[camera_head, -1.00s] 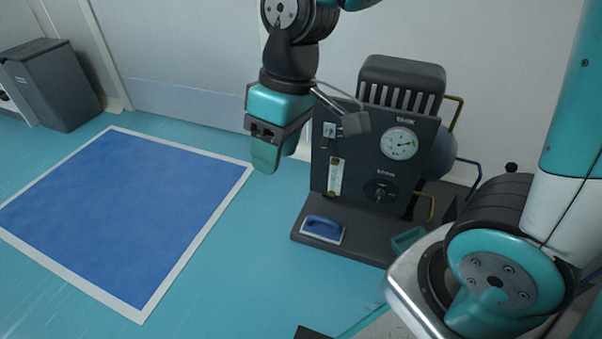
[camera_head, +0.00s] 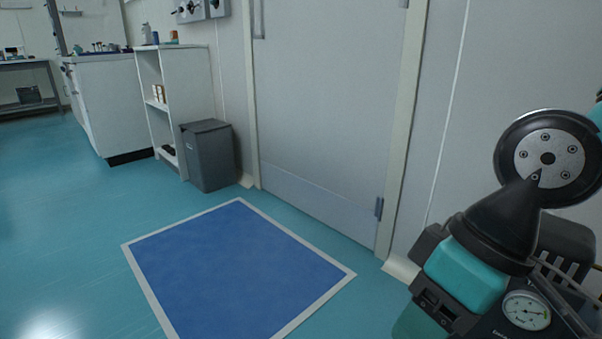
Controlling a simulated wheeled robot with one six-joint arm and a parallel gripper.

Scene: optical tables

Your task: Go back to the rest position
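My gripper (camera_head: 420,318) is at the lower right of the head view, pointing down, with a teal body and dark parts. Its fingertips are at or below the bottom edge of the picture, so I cannot see whether they are open or shut. It is in front of the dark machine with a round gauge (camera_head: 526,310), which is partly hidden behind my arm. A blue floor mat with a white border (camera_head: 305,248) lies on the teal floor to the left of my gripper.
A grey door (camera_head: 325,110) stands behind the mat. A grey bin (camera_head: 208,157) is beside a white open shelf (camera_head: 188,85) and a white cabinet (camera_head: 105,110) at the left. A far table (camera_head: 25,62) shows at the left edge. The floor at left is clear.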

